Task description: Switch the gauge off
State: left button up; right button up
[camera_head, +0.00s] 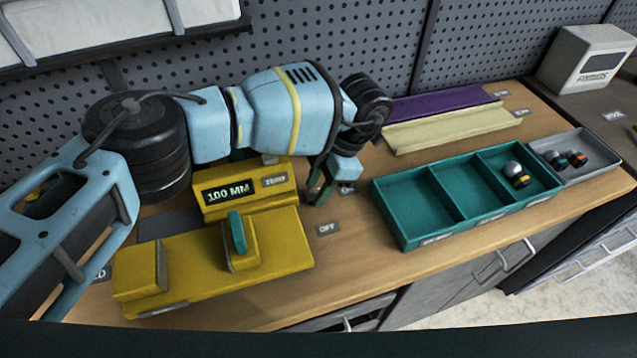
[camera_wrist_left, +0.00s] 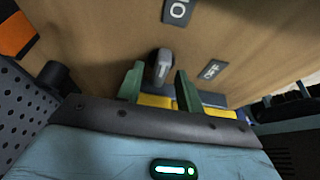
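The yellow gauge (camera_head: 213,264) stands on the workbench, its display (camera_head: 229,192) lit and reading 100 MM. A green slider tab (camera_head: 238,232) stands on its bed. My left gripper (camera_head: 321,189) points down beside the gauge's right side. In the left wrist view its green fingers (camera_wrist_left: 158,86) are apart, with a dark knob (camera_wrist_left: 161,66) bearing a pale stripe near their tips. I cannot tell whether they touch it. My right gripper is out of view.
A grey tray (camera_head: 588,163) holds several small parts. Purple (camera_head: 438,104) and cream (camera_head: 452,128) channels lie behind. The bench between gauge and tray is mostly clear.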

pick_arm(q)
grip_shut()
jog(key=shift+m, duration=0.4)
jog(key=m+t, duration=0.1)
jog(key=m, duration=0.2)
jog(key=shift+s, duration=0.1)
jog(key=m+t, duration=0.2)
jog(key=m, duration=0.2)
jog(key=shift+s+m, duration=0.1)
jog(key=shift+m, duration=0.2)
jog(key=m+t, duration=0.1)
jog(key=m, duration=0.1)
jog(key=m+h, duration=0.1)
jog(key=m, duration=0.1)
jog(key=shift+s+a+t, duration=0.1)
jog(key=shift+t, duration=0.3)
jog(key=shift+m+t+h, duration=0.3)
jog(key=shift+m+h, duration=0.3)
jog(key=shift+m, duration=1.4)
jog(key=shift+s, duration=0.1)
